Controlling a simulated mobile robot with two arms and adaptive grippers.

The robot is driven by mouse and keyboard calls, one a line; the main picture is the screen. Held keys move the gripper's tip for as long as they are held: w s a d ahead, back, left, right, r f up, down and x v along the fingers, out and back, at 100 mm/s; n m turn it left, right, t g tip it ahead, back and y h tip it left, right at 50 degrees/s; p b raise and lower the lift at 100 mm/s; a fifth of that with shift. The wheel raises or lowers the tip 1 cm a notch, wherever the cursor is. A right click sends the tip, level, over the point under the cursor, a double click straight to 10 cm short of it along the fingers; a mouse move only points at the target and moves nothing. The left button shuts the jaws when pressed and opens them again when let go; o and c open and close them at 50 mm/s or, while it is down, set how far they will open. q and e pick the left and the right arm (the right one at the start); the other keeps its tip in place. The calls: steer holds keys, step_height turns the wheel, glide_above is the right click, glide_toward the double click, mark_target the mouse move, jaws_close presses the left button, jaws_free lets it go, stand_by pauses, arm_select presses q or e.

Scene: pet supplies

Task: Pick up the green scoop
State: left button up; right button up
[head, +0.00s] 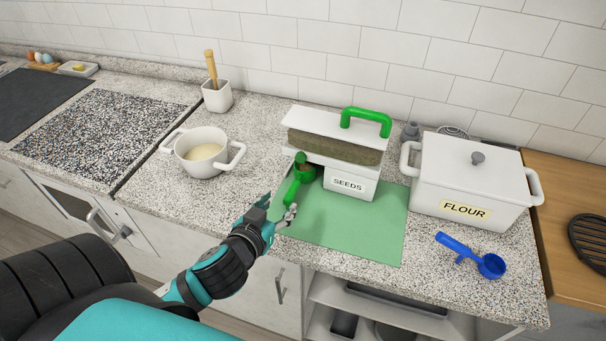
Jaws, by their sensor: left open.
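The green scoop (297,184) is at the left side of the green mat (350,236), in front of the seeds box (346,187). Its round cup end points up and back, close to the box. My left gripper (283,212) reaches in from the lower left, its fingers at the near handle end of the scoop. It is open; whether a finger touches the handle I cannot tell. The fingers hide part of the handle end. My right gripper is not in view.
A white pot with batter (196,154) stands left of the mat. A flour box (477,176) and a blue scoop (474,258) are to the right. The seeds box has a green-handled lid (350,119). The mat's front area is clear.

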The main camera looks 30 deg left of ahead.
mark_target(294, 186)
arm_select(q)
steer(key=p+x, duration=0.1)
steer(key=x, duration=0.7)
steer(key=shift+a+p, duration=0.15)
steer(key=shift+p, duration=0.15)
steer(key=x, duration=0.1)
steer(key=p+x, duration=0.1)
steer(key=x, duration=0.3)
steer(key=shift+s+a+f+p, duration=0.25)
steer(key=shift+f+p, duration=0.05)
steer(key=shift+f, duration=0.1)
steer(key=shift+w+f, duration=0.3)
steer(key=shift+w, duration=0.05)
steer(key=shift+s, duration=0.1)
steer(key=shift+c, duration=1)
jaws_close()
